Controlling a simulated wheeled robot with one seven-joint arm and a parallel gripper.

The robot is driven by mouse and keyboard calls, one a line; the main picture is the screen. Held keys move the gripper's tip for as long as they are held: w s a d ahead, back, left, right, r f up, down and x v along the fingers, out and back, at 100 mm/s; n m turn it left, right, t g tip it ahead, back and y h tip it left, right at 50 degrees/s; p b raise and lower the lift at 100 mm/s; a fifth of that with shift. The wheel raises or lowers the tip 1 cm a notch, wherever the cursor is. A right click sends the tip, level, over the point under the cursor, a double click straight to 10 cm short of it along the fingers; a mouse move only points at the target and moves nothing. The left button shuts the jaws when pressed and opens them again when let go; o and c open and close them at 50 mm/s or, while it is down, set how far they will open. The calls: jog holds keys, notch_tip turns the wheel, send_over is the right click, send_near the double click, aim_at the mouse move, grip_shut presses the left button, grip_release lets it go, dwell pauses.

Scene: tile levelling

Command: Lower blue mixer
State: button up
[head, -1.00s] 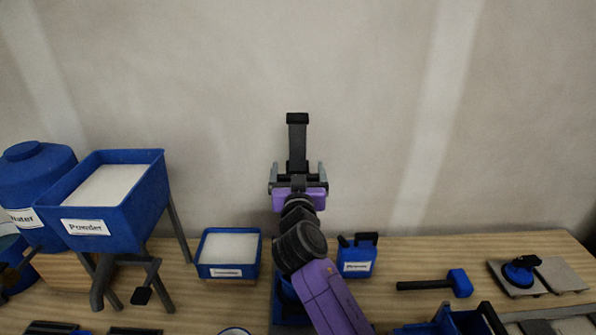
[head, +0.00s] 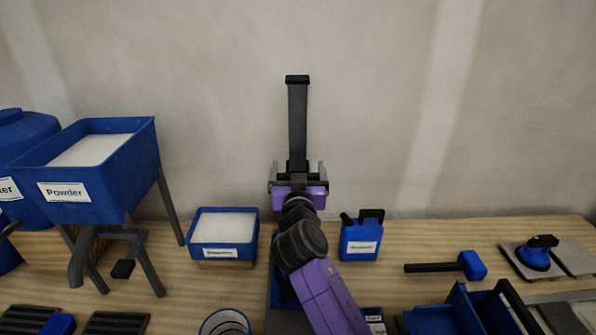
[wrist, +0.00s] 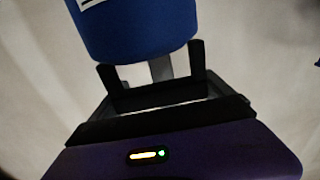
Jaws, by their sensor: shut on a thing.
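My gripper (head: 298,181) is in front of a dark upright post (head: 298,120) with a black cap, which rises behind and above it against the wall. In the wrist view a blue rounded body (wrist: 135,30) with a white label edge, likely the blue mixer, sits just beyond the fingers. My gripper in that view (wrist: 152,85) has its fingers either side of a grey piece (wrist: 161,68) and is shut on it. The mixer's blue body is hidden in the head view by my gripper and arm. A blue base (head: 284,290) shows partly behind my arm.
A Powder hopper (head: 90,190) on legs stands left. A blue tray of white powder (head: 223,252) and a blue canister (head: 362,240) flank my arm. A bucket (head: 226,323) is at the front. A mallet (head: 472,265) and blue toolbox (head: 470,315) lie right.

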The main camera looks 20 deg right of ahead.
jog(key=shift+f+b, duration=1.05)
jog(key=shift+f, duration=0.8)
jog(key=o, duration=1.8)
jog(key=shift+r, duration=0.2)
jog(key=shift+s, duration=0.1)
jog(key=v, duration=0.7)
jog(key=shift+s+a, duration=0.15)
jog(key=shift+s, duration=0.15)
